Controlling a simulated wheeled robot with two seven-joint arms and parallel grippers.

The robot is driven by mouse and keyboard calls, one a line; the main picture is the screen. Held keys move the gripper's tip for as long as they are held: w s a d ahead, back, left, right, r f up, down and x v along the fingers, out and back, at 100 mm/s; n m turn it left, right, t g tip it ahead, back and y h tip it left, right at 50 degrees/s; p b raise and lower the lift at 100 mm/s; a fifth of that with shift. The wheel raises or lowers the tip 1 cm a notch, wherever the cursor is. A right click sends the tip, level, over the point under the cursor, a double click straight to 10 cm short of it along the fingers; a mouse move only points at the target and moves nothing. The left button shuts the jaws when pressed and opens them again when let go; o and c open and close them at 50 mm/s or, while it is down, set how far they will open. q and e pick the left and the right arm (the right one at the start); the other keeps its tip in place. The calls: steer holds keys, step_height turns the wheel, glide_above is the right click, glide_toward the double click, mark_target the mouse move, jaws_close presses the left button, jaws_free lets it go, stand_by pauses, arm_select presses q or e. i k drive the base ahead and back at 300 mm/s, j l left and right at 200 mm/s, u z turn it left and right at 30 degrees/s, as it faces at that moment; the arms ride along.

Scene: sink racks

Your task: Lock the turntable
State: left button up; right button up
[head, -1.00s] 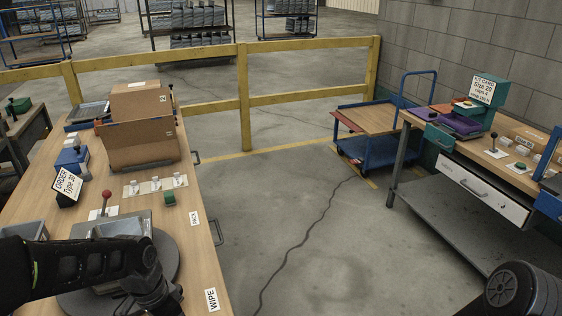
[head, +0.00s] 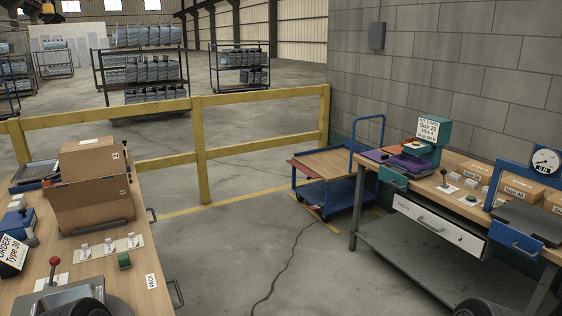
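The turntable shows only in part in the head view, at the bottom left of the left bench. A grey metal tray (head: 97,283) sits on it, and the picture's lower edge cuts both off. A lever with a red knob (head: 55,261) stands roughly upright beside the tray on a white plate; whether it is the turntable's lock I cannot tell. A dark part of my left arm covers the front of the tray. Neither gripper shows; only a dark rounded part of my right arm is visible at the bottom right.
The left bench holds a cardboard box (head: 91,190), a green button (head: 124,260), a row of white knobs (head: 109,246) and an order sign (head: 12,254). A yellow rail (head: 202,150) runs behind.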

mark_target(54, 261)
steer(key=u, duration=1.55)
